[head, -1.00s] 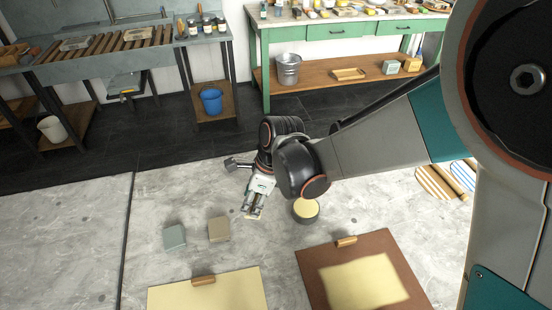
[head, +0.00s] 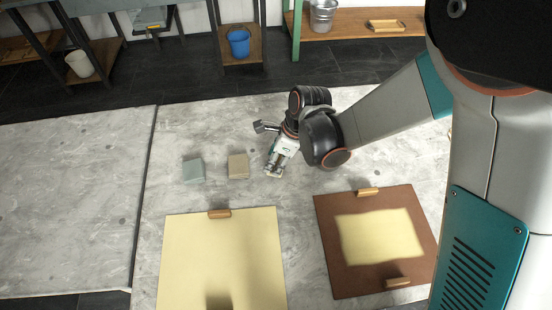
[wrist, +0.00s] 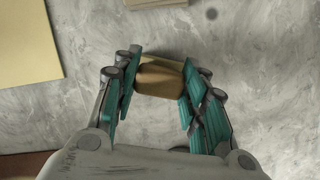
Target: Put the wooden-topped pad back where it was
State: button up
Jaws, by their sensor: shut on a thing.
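My gripper (head: 274,172) is low over the pale stone slab, to the right of a beige block in the head view. In the wrist view its teal fingers (wrist: 160,88) are shut on the wooden-topped pad (wrist: 160,80). It shows as a small tan-brown wooden piece between the fingertips. Its underside is hidden, and I cannot tell whether it touches the slab. The beige block (head: 238,166) and a grey-green block (head: 194,170) stand side by side on the slab, apart from my gripper.
A yellow sheet (head: 222,250) with a wooden bar lies nearer, and a brown board (head: 335,275) with a yellow centre and wooden bars lies at right. The slab (head: 90,200) is clear at left. A blue bucket (head: 239,43) stands on a shelf beyond.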

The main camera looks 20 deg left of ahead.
jog(key=shift+f, duration=0.2)
jog(key=o, duration=1)
jog(key=shift+r, duration=0.1)
jog(key=p+v, duration=0.4)
jog(key=v, duration=0.8)
jog(key=shift+r, duration=0.1)
